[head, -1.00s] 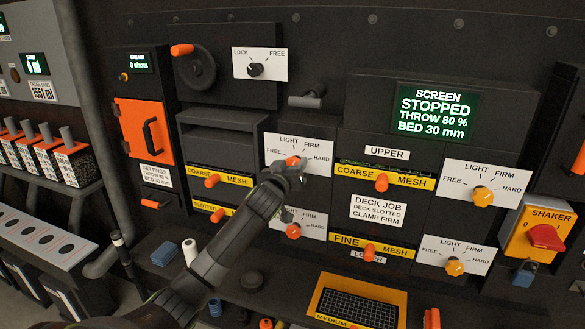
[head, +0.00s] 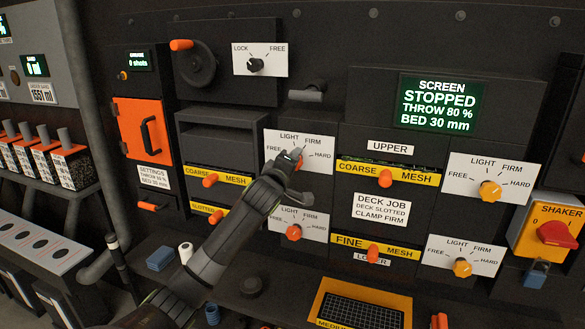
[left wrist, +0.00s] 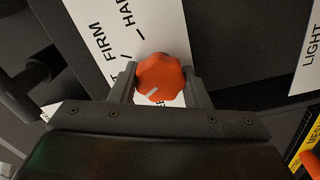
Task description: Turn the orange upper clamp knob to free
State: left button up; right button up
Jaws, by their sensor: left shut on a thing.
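The orange upper clamp knob (head: 299,156) sits on a white dial plate (head: 318,168) marked FREE, LIGHT, FIRM and HARD. In the head view my left gripper (head: 297,161) covers much of it. In the left wrist view the knob (left wrist: 162,72) is between the two fingers of my left gripper (left wrist: 160,84), one on each side, shut on it. Its white pointer mark slants to the lower left, on the FREE and LIGHT side. The exact setting is hard to tell, as the gripper hides part of the labels. My right gripper is not in view.
A second orange knob (head: 293,232) is on the lower dial just below my left arm. Orange mesh-drawer handles (head: 385,178) stick out to the right. A black crank wheel (head: 196,66) and a LOCK/FREE dial (head: 259,60) are above. The screen (head: 437,104) reads STOPPED.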

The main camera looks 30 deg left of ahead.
pick_arm(q)
jog(key=n+b, duration=0.2)
jog(key=n, duration=0.2)
jog(key=shift+f+n, duration=0.15)
jog(key=shift+n, duration=0.15)
jog(key=n+b, duration=0.1)
jog(key=n, duration=0.3)
jog(key=shift+b, duration=0.3)
jog(key=shift+n, duration=0.3)
jog(key=o, duration=1)
jog(key=shift+c, duration=0.2)
jog(key=b+v, duration=0.3)
jog(key=v, duration=1.4)
jog(key=shift+s+b, duration=0.25)
jog(key=shift+b, duration=0.05)
